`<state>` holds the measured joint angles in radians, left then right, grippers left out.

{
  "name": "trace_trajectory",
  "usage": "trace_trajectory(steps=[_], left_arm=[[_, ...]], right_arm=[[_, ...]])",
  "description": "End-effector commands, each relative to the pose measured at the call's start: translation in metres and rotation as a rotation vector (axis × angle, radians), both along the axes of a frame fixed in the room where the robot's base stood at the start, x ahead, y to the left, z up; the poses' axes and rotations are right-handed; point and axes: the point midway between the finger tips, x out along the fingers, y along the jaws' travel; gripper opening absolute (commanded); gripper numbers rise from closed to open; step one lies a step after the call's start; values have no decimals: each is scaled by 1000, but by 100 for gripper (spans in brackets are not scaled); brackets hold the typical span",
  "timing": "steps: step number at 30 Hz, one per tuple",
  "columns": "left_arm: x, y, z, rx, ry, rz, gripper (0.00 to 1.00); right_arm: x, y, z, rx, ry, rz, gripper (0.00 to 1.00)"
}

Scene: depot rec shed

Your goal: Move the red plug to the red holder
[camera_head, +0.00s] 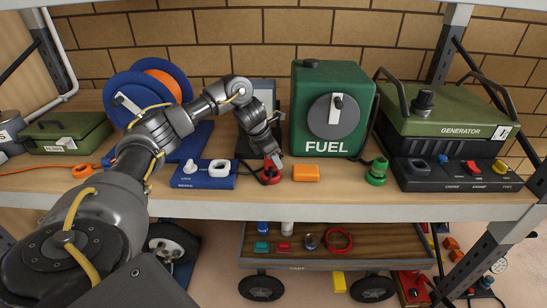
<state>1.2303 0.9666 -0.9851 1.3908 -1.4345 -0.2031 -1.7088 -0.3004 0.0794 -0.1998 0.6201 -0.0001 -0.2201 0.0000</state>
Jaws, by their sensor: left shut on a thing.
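My left gripper (272,158) reaches over the shelf and is shut on the red plug (272,174), whose lower part shows under the fingers, low over or at the shelf top. A dark cable lies beside it. I cannot tell for sure which thing is the red holder; a small red piece (471,159) shows on the dark front panel of the generator (448,117) at the right. My right gripper is not in view.
An orange block (306,173) lies just right of the plug, and a green fitting (377,171) stands farther right. The green fuel can (327,145) stands behind. A blue box (205,183) is at the left. A cart (300,264) stands below.

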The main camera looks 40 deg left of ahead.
Motion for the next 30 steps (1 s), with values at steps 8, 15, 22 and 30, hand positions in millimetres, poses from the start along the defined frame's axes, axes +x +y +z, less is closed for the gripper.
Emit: trace_trajectory(steps=[8, 15, 22, 30], left_arm=[[0, 0, -6, 0, 0, 0, 19], [0, 0, -11, 0, 0, 0, 19], [0, 0, -15, 0, -1, 0, 19], [0, 0, -15, -1, -2, 0, 47]], right_arm=[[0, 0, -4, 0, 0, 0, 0], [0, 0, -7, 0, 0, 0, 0], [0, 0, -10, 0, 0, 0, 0], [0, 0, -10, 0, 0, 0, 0]])
